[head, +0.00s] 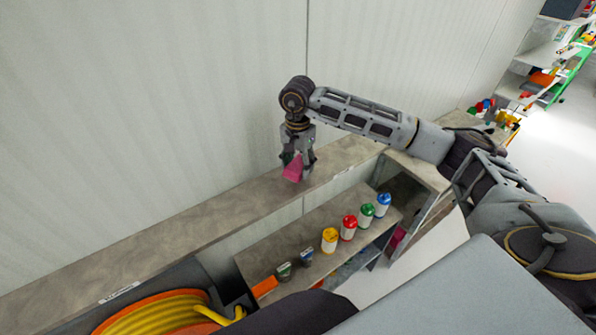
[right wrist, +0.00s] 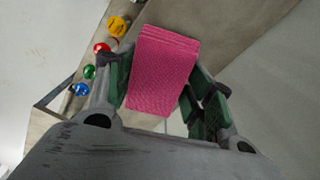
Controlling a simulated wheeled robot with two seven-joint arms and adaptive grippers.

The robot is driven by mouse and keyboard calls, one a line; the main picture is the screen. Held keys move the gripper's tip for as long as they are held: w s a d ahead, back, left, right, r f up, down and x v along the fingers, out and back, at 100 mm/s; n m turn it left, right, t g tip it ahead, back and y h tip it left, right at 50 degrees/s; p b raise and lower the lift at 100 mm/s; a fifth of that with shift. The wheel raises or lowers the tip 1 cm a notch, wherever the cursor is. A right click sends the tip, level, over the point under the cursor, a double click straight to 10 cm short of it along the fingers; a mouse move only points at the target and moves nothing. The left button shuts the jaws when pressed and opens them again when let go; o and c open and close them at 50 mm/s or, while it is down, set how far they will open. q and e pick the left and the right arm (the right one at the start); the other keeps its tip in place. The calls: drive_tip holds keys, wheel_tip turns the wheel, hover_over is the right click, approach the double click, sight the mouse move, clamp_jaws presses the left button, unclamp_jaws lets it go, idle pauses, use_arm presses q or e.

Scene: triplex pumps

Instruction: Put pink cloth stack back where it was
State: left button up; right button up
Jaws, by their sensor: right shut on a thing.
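The pink cloth stack (head: 294,169) is between the fingers of my right gripper (head: 297,165), over the long grey ledge along the wall. In the right wrist view the pink cloth stack (right wrist: 163,70) shows as a folded, layered block between the green-padded fingers of my right gripper (right wrist: 165,95). The right gripper is shut on it. I cannot tell whether the stack touches the ledge below. My left gripper is not in view.
The grey ledge (head: 190,222) runs along the pale wall. A lower shelf (head: 270,250) holds a yellow-lidded jar (head: 329,240), a red-lidded jar (head: 348,227), a green one (head: 366,215) and a blue one (head: 382,204). A yellow hose reel (head: 155,315) is at the lower left.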

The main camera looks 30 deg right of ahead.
sight(298, 172)
drive_tip(key=shift+f+p, duration=0.3)
drive_tip(key=shift+f, duration=1.25)
drive_tip(key=shift+f, duration=0.15)
drive_tip(key=o, duration=1)
drive_tip(key=shift+c, duration=0.2)
drive_tip(key=shift+r, duration=0.3)
wheel_tip(298, 172, up, 10)
drive_tip(key=shift+f+b, duration=0.25)
drive_tip(key=shift+b, duration=0.9)
drive_tip(key=shift+r, duration=1.1)
